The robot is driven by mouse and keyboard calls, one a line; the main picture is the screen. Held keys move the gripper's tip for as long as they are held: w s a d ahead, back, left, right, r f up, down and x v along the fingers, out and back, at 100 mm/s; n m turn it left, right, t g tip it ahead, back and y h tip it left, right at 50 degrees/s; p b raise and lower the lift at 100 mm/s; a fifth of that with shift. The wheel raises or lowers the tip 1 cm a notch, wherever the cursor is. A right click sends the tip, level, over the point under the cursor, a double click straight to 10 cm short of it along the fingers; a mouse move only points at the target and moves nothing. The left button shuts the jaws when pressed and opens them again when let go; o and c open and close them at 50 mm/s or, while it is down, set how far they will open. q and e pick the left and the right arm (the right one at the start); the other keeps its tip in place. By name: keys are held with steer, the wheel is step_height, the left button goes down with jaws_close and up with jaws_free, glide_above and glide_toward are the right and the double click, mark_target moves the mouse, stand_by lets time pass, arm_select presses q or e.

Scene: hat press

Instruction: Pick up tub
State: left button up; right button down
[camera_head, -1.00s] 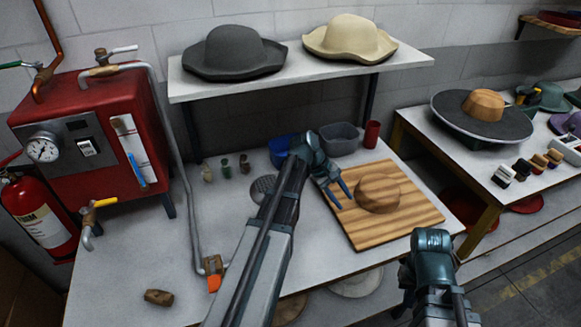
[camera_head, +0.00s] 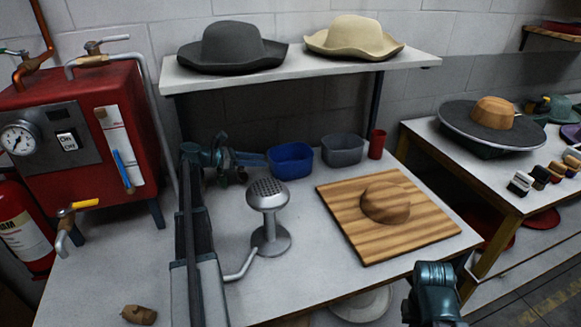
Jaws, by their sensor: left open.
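A blue tub (camera_head: 291,161) stands near the back of the white table, and a grey tub (camera_head: 342,150) stands to its right. Both look open-topped and upright. My left gripper (camera_head: 254,162) is open just left of the blue tub, its fingers pointing right towards it. I cannot tell whether a finger touches the tub. My right arm's teal wrist part shows at the bottom right, and its fingers are not visible.
A steamer with a perforated head (camera_head: 267,196) stands close in front of my left gripper. A wooden board with a hat block (camera_head: 386,203) lies to the right. A red cup (camera_head: 377,144) stands beside the grey tub. A shelf (camera_head: 300,72) with hats hangs above.

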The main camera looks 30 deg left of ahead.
arm_select(q)
steer(key=b+x, duration=0.2)
steer(key=x, duration=0.6)
steer(key=shift+d+f, duration=0.1)
steer(key=shift+f, duration=0.05)
steer(key=b+x, duration=0.1)
steer(key=x, duration=0.4)
steer(key=shift+w+b, duration=0.2)
steer(key=shift+b, duration=0.1)
jaws_close()
stand_by(0.9)
